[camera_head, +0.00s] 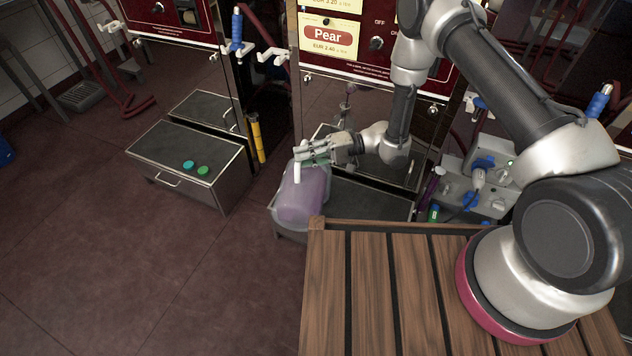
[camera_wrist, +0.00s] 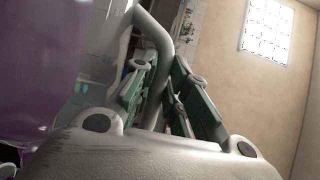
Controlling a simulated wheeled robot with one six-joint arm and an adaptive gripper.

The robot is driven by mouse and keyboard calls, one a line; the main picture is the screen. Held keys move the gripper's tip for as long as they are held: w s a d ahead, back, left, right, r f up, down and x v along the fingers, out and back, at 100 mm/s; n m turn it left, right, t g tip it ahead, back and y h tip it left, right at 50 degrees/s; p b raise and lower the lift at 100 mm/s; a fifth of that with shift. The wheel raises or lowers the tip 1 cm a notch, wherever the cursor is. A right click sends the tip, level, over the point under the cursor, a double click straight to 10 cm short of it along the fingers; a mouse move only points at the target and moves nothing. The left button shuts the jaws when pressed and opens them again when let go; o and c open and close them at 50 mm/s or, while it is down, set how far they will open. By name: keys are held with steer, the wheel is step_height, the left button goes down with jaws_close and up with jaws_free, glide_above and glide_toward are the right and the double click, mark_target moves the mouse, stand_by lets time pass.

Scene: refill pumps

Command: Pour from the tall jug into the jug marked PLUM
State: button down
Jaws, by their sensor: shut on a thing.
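A translucent jug with purple content (camera_head: 303,196) is at the front left of the dark step under the Pear panel. Its pale handle (camera_head: 297,172) is at its upper left. My gripper (camera_head: 314,153) is at the top of this jug. In the wrist view my gripper (camera_wrist: 160,85) is shut around the curved grey-white handle (camera_wrist: 155,40), with the purple jug body (camera_wrist: 55,85) close on the left. I cannot tell whether the jug rests on something or hangs. No PLUM marking can be read, and no second jug shows clearly.
A wooden slatted top (camera_head: 370,290) lies in front, close to the jug. A low metal box (camera_head: 187,165) with blue and green discs stands left. The Pear dispenser panel (camera_head: 330,38) is behind. Blue-handled nozzles (camera_head: 237,30) hang nearby. The left floor is clear.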

steer(key=shift+w+r, duration=0.2)
steer(key=shift+r, duration=0.1)
steer(key=shift+w+r+m, duration=0.2)
steer(key=shift+r+m, duration=0.05)
steer(key=shift+m, duration=0.05)
steer(key=shift+w+r, duration=0.25)
steer(key=shift+r, duration=0.1)
stand_by(2.5)
